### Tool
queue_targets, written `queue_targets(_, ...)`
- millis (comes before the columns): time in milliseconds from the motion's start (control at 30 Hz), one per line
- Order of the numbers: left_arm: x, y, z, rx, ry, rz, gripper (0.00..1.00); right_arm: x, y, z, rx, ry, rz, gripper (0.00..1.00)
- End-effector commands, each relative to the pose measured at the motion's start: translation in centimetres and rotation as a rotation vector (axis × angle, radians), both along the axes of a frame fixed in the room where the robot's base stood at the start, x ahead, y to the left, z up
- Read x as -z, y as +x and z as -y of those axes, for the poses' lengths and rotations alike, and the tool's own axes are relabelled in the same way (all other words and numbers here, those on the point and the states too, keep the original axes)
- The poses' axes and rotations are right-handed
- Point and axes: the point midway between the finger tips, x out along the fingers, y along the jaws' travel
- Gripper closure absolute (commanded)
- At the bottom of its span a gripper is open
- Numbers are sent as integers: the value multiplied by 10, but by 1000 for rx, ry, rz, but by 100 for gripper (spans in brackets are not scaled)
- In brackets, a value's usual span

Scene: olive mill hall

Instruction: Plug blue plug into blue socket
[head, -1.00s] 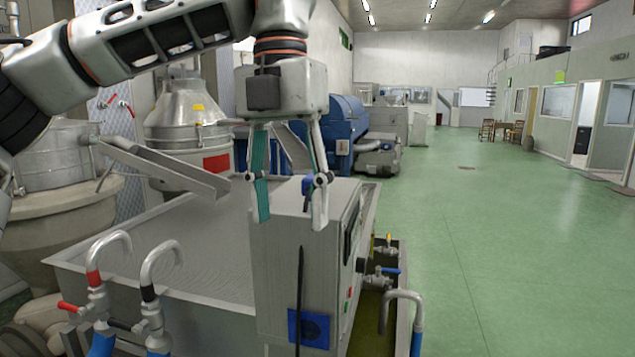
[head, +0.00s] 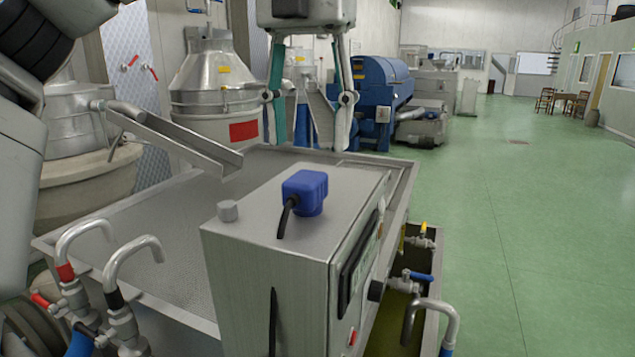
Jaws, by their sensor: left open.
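The blue plug (head: 305,190) sits on the top of a grey metal control box (head: 255,262), with a short black cable coming off its near side. My left gripper (head: 309,145) is open and empty. Its two fingers point down, above the plug in the picture and apart from it, with clear space between. The blue socket, seen earlier low on the box's near face, is outside the current view. My right gripper is not in view.
Pipes with taps (head: 118,300) rise at front left, and another bent pipe (head: 432,312) at front right. A large metal tray (head: 180,230) lies behind. Green floor is free at right.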

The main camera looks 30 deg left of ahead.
Motion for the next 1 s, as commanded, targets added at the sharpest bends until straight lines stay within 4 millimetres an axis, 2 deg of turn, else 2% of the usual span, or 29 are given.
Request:
queue_targets(200, 1, 0, 0, 0, 0, -1, 50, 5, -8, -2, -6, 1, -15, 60)
queue_targets(533, 26, 0, 0, 2, 1, -2, 50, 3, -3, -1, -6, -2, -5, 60)
queue_targets(833, 28, 0, 0, 1, 1, -1, 50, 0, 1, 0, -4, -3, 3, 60)
queue_targets(1000, 48, -3, -2, 3, 1, -4, 50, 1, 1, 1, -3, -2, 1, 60)
